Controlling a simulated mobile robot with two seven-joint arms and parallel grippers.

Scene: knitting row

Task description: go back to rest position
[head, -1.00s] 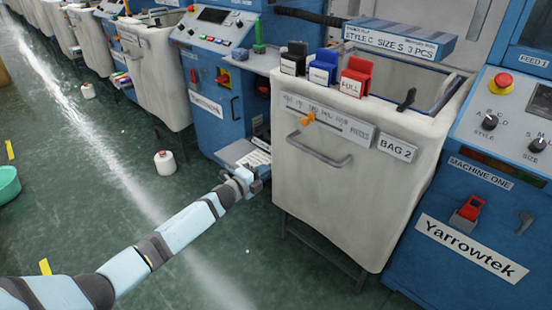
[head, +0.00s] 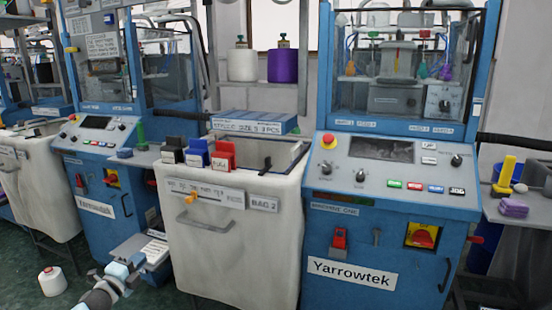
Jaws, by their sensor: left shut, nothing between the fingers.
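My left gripper (head: 134,266) shows at the lower left of the head view, at the end of my pale blue and grey arm. It is small here, with its fingers close together and nothing seen in them. It appears in front of a low grey ledge (head: 130,248) with papers on it, left of the white bag bin marked BAG 2 (head: 235,255). I cannot tell whether it touches the ledge. My right gripper is not in view.
A blue Yarrowtek machine (head: 385,270) stands right of the bin. A white yarn cone (head: 52,281) stands on the floor at left. A side table (head: 525,212) is at right.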

